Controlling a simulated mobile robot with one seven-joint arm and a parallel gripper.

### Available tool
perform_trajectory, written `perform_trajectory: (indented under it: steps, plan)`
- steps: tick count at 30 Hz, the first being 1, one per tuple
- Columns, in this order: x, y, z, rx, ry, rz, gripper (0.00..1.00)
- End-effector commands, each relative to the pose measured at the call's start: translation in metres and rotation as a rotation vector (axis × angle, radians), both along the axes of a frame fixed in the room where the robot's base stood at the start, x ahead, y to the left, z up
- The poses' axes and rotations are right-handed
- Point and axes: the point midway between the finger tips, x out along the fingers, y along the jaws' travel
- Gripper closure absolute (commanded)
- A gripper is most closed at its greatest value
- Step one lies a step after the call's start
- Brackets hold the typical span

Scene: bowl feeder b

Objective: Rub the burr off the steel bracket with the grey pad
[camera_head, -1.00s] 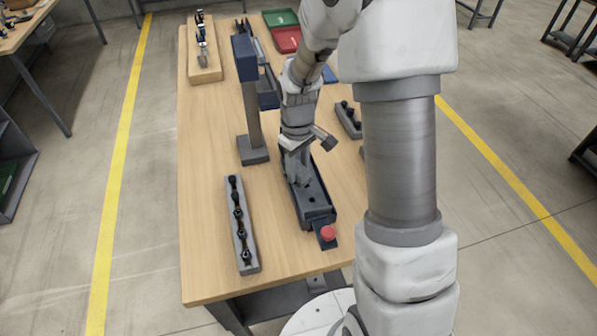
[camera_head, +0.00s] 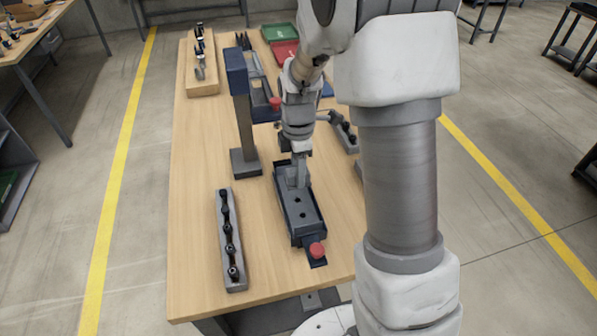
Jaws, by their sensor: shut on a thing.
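My gripper (camera_head: 297,168) points down over the far half of a long dark fixture (camera_head: 308,232) on the bench. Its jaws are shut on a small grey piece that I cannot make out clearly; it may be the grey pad. Grey metal shows upright at the fixture's far end, and I cannot separate the steel bracket from the gripper fingers there. The burr is too small to see. I cannot tell whether the held piece touches the bracket. The fixture's near half shows a flat grey top with dark holes and a red knob (camera_head: 317,250) at its near end.
A grey rail with several black knobs (camera_head: 229,240) lies left of the fixture. A post with a blue head (camera_head: 236,72) stands behind it to the left. A second knob rail (camera_head: 345,133) is at the right. Red (camera_head: 285,52) and green trays sit at the back.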

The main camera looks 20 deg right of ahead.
Motion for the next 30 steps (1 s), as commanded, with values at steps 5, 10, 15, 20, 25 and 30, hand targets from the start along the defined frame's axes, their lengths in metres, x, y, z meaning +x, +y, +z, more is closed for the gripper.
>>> perform_trajectory:
  steps: [5, 10, 15, 20, 25, 30]
  plan:
    - [0.0, 0.0, 0.0, 0.0, -0.001, -0.001, 1.0]
    - [0.0, 0.0, 0.0, 0.0, -0.001, -0.002, 1.0]
    - [0.0, 0.0, -0.01, 0.0, 0.0, -0.003, 1.0]
    - [0.0, 0.0, -0.025, 0.0, 0.0, -0.003, 1.0]
    - [0.0, 0.0, -0.038, 0.0, 0.0, -0.003, 1.0]
    - [0.0, 0.0, -0.041, 0.0, 0.0, -0.002, 1.0]
